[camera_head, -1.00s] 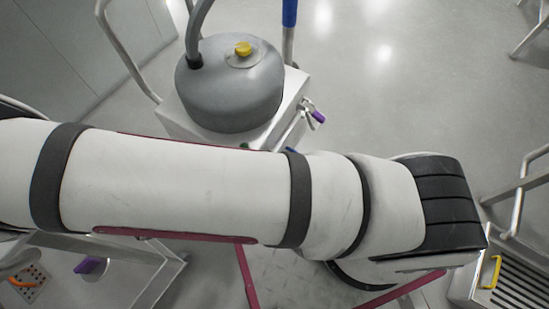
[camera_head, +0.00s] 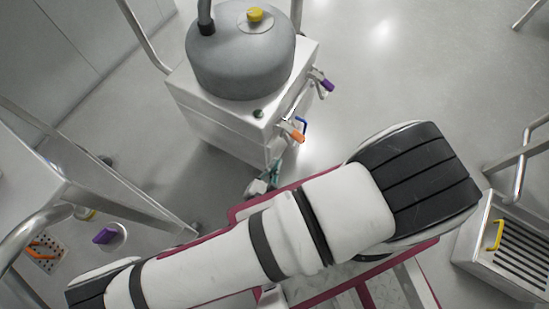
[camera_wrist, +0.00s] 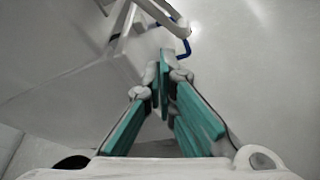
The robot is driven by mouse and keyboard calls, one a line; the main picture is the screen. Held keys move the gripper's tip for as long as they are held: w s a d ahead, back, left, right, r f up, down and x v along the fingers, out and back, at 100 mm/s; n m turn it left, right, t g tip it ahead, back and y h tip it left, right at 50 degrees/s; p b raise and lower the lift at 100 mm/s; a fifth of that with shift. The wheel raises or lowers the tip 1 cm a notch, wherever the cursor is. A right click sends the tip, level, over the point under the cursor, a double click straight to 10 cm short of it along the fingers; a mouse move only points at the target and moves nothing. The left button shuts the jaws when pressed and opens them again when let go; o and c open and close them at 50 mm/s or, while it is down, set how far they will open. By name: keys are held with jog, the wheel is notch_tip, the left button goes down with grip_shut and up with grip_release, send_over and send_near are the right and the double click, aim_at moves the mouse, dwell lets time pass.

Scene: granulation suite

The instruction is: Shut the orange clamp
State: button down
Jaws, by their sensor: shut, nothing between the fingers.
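The orange clamp (camera_head: 293,132) is an orange-tipped lever on the front side of a white box-shaped cart (camera_head: 222,125). The lever sticks out from the cart's side. My gripper (camera_head: 276,168) is below and slightly left of it in the head view, close to the cart's lower corner and apart from the lever. In the wrist view my gripper (camera_wrist: 163,70) has its teal fingers together at the tips with nothing between them. Metal clamp parts (camera_wrist: 158,12) show above the fingertips there, but no orange tip shows.
A blue hook-shaped handle (camera_head: 303,125) is beside the orange lever, and a purple-tipped lever (camera_head: 326,85) is farther up. A grey tank (camera_head: 240,60) stands on the cart. A slatted box (camera_head: 515,255) with a yellow handle is at right. Floor right of the cart is open.

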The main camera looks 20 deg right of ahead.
aim_at(292, 132)
jog(key=w+d+r+b, duration=0.1)
jog(key=w+d+b, duration=0.1)
jog(key=w+d, duration=0.2)
jog(key=shift+w+d+b, duration=0.35)
jog(key=shift+d, duration=0.95)
